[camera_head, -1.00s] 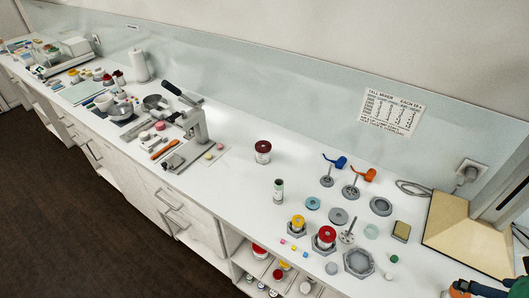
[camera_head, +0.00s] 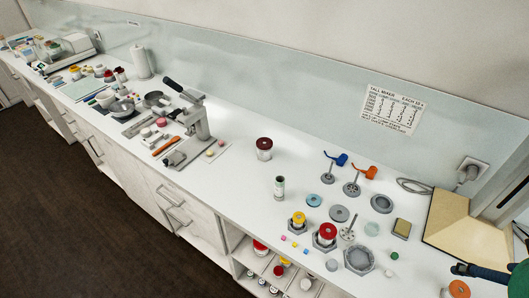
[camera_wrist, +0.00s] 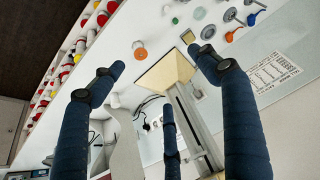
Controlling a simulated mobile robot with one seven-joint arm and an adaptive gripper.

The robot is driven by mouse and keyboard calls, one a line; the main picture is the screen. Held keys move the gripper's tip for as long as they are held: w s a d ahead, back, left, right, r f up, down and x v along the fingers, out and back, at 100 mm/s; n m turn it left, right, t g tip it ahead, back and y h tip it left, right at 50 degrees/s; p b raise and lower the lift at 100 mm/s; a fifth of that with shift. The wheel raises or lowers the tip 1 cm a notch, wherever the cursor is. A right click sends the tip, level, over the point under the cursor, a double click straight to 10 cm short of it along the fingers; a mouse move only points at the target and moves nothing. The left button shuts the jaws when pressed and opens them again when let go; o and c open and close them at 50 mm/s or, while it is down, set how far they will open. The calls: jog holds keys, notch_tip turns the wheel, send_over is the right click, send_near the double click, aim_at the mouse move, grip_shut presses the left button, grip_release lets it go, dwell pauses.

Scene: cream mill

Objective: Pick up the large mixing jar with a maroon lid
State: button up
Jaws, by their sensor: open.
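A large white-bodied jar with a dark maroon lid (camera_head: 264,141) stands upright on the white counter, right of the grey stand-like device. Clear counter lies around it. Another jar with a brighter red lid (camera_head: 327,229) sits in a grey hexagonal holder nearer the front edge. My gripper (camera_head: 482,271) is at the lower right edge of the head view, far from the maroon-lidded jar. In the wrist view my gripper (camera_wrist: 158,72) shows dark blue fingers spread wide with nothing between them. I cannot make out the maroon-lidded jar in the wrist view.
A slim jar (camera_head: 279,187) stands close in front of the maroon-lidded jar. Stirrers with blue (camera_head: 340,159) and orange (camera_head: 369,171) handles stand to its right. A grey stand-like device (camera_head: 193,125) is to its left. A beige-based appliance (camera_head: 465,225) occupies the right end.

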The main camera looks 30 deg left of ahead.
jog(key=w+a+r+g+p, duration=0.1)
jog(key=w+a+r, duration=0.4)
jog(key=w, duration=0.5)
jog(key=w+a+r+g+p, duration=0.1)
jog(key=w+a+r, duration=0.4)
jog(key=w, duration=0.4)
jog(key=w+a+f+n+g+y+p, duration=0.1)
jog(key=w+a+f, duration=0.1)
jog(key=w+a, duration=0.75)
jog(key=w+a+f+p, duration=0.1)
jog(key=w+a+f, duration=0.1)
jog(key=w+a, duration=0.75)
jog(key=w+a+f+g+p, duration=0.15)
jog(key=a+f, duration=0.25)
jog(key=a, duration=0.4)
jog(key=w+a+f, duration=0.2)
jog(key=a+f, duration=0.2)
jog(key=a, duration=0.4)
jog(key=w+a+f+p, duration=0.15)
jog(key=a+f, duration=0.25)
jog(key=a, duration=0.4)
jog(key=s+a+f, duration=0.2)
jog(key=a+f, duration=0.7)
jog(key=s+a+f+g+h, duration=0.1)
jog(key=s+a+f, duration=0.1)
jog(key=a+f, duration=0.7)
jog(key=shift+a+f+n+p, duration=0.35)
jog(key=shift+a+n, duration=0.05)
jog(key=shift+a, duration=0.4)
